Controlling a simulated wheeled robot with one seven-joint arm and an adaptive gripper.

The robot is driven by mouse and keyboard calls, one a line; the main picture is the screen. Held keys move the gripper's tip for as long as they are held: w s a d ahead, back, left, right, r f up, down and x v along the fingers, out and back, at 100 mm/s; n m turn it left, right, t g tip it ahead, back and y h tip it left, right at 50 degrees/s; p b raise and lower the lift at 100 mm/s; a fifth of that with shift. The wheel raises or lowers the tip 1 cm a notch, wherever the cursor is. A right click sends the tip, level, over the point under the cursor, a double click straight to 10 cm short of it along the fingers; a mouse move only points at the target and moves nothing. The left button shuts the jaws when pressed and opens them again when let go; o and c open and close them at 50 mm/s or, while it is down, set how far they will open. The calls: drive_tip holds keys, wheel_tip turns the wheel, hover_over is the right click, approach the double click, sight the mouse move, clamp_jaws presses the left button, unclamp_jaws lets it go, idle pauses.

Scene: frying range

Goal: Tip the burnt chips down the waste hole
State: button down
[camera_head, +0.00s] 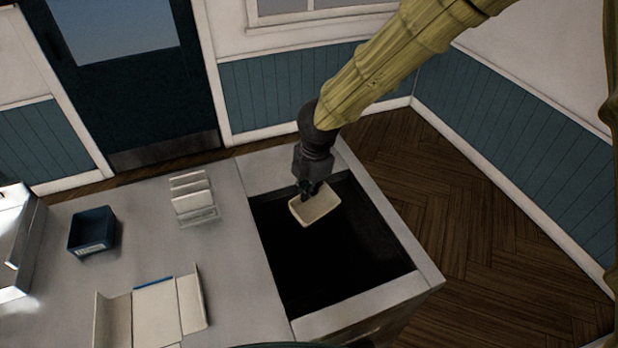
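A small cream tray (315,207) with a raised rim is over the wide dark waste hole (325,265) in the right part of the counter, near its back edge. My gripper (307,190) points down from above and is shut on the tray's back rim. I look into the tray from above; its inside looks pale and bare. I cannot make out burnt chips in the tray or in the dark hole, whose depth is too black to read.
The steel counter (235,285) frames the hole with narrow rims. To its left are a white rack (192,197), a dark blue bin (92,232) and an open cardboard box (155,312). A shiny metal unit (12,235) stands at the far left. Wooden floor (490,225) lies right.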

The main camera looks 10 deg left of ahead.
drive_tip(key=shift+w+a+f+g+h+p, duration=0.15)
drive_tip(key=shift+f+g+h+p, duration=0.85)
drive_tip(key=shift+p, duration=1.65)
drive_tip(key=shift+r+p, duration=0.5)
drive_tip(key=shift+r, duration=0.35)
drive_tip(key=shift+r+p, duration=0.4)
drive_tip(key=shift+r, duration=0.3)
